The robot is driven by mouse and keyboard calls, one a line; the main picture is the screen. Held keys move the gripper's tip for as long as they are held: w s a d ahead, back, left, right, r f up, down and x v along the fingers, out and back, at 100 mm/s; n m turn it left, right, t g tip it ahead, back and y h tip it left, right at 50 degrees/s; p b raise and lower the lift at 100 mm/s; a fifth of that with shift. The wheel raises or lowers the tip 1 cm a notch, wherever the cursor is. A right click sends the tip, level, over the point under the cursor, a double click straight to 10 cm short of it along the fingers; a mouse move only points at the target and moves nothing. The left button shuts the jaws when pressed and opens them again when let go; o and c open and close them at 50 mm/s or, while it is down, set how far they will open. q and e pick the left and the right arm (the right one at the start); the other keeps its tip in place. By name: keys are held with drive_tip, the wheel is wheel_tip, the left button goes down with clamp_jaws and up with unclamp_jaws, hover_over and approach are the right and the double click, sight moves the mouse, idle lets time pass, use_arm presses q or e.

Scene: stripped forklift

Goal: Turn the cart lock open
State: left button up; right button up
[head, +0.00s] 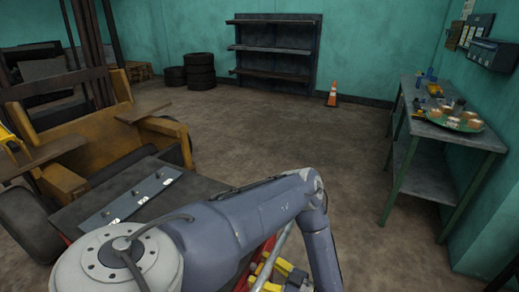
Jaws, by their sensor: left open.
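My left arm crosses the lower middle of the head view, bends at an elbow and runs down to the bottom edge. My left gripper (298,285) shows only barely at the bottom edge, beside the forearm, and is open. Red edges and a silver bar of what looks like the cart (274,256) show just below my arm. Yellow parts lie beside the bar. My arm and the frame edge hide most of the cart, and I cannot make out the lock. My right gripper is not in view.
A stripped yellow forklift (92,142) stands on the left. A metal workbench (432,138) with a green tray (447,119) stands on the right. Black shelves (275,50), stacked tyres (200,70) and an orange cone (333,94) are at the back. The middle floor is clear.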

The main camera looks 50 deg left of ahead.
use_arm(q)
clamp_jaws()
idle(1.4)
